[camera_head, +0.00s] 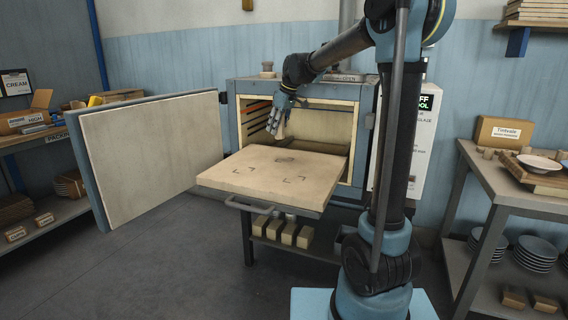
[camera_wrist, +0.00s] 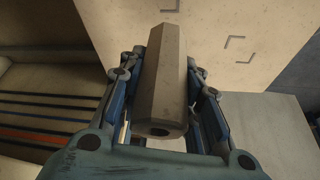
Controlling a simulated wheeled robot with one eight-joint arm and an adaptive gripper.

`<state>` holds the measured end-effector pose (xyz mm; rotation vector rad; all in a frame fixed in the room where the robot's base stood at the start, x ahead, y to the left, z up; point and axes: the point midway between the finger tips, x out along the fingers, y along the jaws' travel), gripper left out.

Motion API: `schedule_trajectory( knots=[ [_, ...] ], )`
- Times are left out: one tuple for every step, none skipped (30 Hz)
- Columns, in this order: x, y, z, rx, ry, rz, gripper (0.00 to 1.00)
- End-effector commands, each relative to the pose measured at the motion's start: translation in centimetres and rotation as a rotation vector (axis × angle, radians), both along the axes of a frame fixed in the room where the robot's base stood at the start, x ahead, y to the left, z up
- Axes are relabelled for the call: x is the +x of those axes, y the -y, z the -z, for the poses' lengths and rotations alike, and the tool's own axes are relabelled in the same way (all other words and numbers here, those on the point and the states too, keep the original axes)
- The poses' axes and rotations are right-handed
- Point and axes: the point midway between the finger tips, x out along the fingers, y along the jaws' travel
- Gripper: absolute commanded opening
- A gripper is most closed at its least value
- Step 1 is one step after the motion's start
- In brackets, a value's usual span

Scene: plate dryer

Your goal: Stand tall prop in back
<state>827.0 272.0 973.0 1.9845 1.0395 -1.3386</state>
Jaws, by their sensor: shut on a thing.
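My gripper (camera_wrist: 165,75) is shut on a grey-beige, faceted prop (camera_wrist: 168,72) with a hole in its near end. The blue fingers lie along both sides of the prop in the wrist view. In the head view my gripper (camera_head: 281,118) and the prop (camera_head: 282,127) are in front of the kiln opening, above the back left part of the pulled-out shelf. The shelf (camera_head: 235,179) is a pale slab with dark corner marks and a dark round mark near its back. The prop appears clear of the shelf, though its far end is hard to judge.
The kiln (camera_head: 239,128) stands open, its thick door (camera_head: 160,150) swung out to the left. A handle (camera_head: 262,209) runs along the shelf's front edge. A cart (camera_head: 497,189) with dishes stands at right. The shelf's top is bare.

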Motion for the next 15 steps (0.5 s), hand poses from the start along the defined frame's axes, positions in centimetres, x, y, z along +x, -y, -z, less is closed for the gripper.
schedule_trajectory(
  knots=[
    [0.7,0.8,0.0,0.003,0.001,0.047,0.01],
    [1.0,1.2,-0.1,0.004,0.003,0.072,0.01],
    [1.3,1.6,-0.1,0.007,0.005,0.098,0.01],
    [1.6,1.8,0.0,0.008,0.006,0.114,0.01],
    [1.7,2.0,0.2,0.009,0.006,0.125,0.01],
    [1.8,2.1,0.6,0.008,0.007,0.135,0.01],
    [1.9,2.2,1.0,0.01,0.007,0.139,0.01],
    [1.9,2.2,1.4,0.009,0.007,0.141,0.01],
    [1.9,2.2,2.1,0.009,0.007,0.141,0.01],
    [1.9,2.1,2.6,0.01,0.006,0.141,0.01],
    [1.9,2.1,3.1,0.01,0.007,0.14,0.01],
    [1.9,2.1,3.8,0.01,0.007,0.14,0.01],
    [1.9,2.1,4.2,0.01,0.007,0.139,0.01],
    [1.8,2.1,4.6,0.01,0.007,0.139,0.01],
    [1.8,2.1,5.0,0.01,0.007,0.139,0.01]
  ],
)
